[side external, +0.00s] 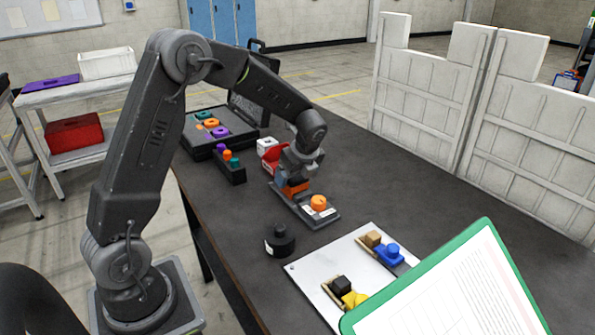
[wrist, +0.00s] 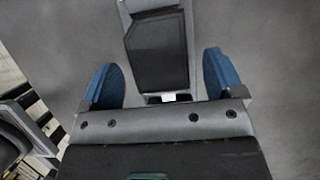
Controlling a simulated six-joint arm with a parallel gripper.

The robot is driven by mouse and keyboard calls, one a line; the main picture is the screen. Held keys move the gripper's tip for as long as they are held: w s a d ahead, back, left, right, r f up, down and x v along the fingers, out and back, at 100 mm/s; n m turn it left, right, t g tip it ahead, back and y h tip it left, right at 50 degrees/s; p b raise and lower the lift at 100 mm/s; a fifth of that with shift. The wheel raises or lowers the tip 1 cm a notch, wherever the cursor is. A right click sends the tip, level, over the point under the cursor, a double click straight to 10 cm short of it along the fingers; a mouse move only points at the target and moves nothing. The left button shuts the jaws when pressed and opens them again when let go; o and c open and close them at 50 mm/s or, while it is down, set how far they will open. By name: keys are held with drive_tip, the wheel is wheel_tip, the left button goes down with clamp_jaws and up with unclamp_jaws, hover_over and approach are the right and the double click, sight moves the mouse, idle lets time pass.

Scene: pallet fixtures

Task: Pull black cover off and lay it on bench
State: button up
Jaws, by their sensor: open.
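In the wrist view a black, flat-faced piece (wrist: 157,48), which looks like the black cover, sits on a narrow grey pallet fixture. My gripper (wrist: 160,82) is open, with one blue pad on each side of it and visible gaps to both pads. In the side external view my gripper (side external: 291,184) is low over the back left part of the grey fixture (side external: 322,220), which also carries an orange round knob (side external: 319,202). The cover cannot be made out there. Whether the pads are at its height is unclear.
A black round knobbed part (side external: 280,242) stands in front on the bench (side external: 225,225). A white plate (side external: 350,258) with blue, yellow, tan and black parts lies to the right. A red bin (side external: 272,155) and part trays stand behind. A green-edged clipboard (side external: 470,285) blocks the lower right.

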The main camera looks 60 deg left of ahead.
drive_tip(key=shift+c, duration=0.2)
drive_tip(key=c, duration=1.2)
